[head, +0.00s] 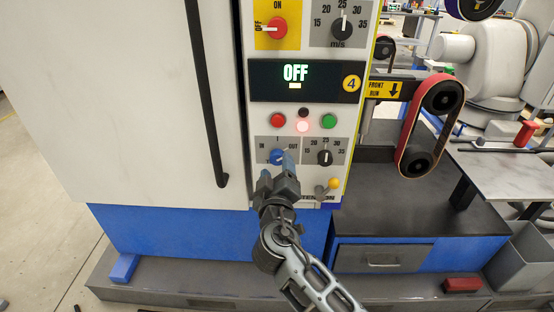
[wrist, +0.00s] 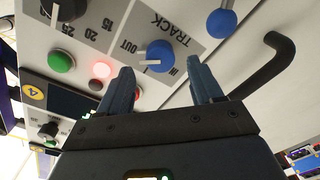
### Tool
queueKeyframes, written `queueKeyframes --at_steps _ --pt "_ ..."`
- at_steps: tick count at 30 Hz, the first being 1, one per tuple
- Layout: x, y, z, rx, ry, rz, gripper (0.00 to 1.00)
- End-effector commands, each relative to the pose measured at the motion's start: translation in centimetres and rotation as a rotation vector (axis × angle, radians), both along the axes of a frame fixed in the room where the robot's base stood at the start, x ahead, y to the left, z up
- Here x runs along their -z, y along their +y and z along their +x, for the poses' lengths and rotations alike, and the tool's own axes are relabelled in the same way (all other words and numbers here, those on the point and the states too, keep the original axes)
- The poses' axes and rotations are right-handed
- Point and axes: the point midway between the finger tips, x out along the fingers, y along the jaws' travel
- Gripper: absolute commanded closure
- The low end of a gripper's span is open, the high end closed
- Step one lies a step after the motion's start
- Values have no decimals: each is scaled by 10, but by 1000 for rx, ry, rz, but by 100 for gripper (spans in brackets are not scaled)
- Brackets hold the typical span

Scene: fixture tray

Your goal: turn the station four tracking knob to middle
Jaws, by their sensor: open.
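The tracking knob (head: 277,157) is a small blue knob on a grey plate of the station four panel, below the red button. The wrist view shows it as a blue knob (wrist: 157,54) with a white pointer lying toward the OUT label, under the word TRACK. My gripper (head: 277,169) is at the knob in the head view, and its fingers partly cover the plate. In the wrist view my gripper (wrist: 161,72) is open, with one finger on each side of the knob's line. Whether the fingers touch the knob cannot be told.
A black dial (head: 324,157) sits right of the knob. Red (head: 278,120) and green (head: 329,121) buttons sit above. A yellow ball lever (head: 334,184) is at lower right. A black door handle (head: 207,100) stands left. The display (head: 297,76) reads OFF.

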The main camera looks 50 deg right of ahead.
Motion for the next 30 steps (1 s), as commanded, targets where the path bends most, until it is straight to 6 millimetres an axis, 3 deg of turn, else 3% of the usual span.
queueKeyframes --at_steps 7,18,30 --pt "-1 -24 20 0 -1 1 35" --pt "1 -28 23 -1 0 2 35" --pt "1 -28 23 -2 1 2 72"
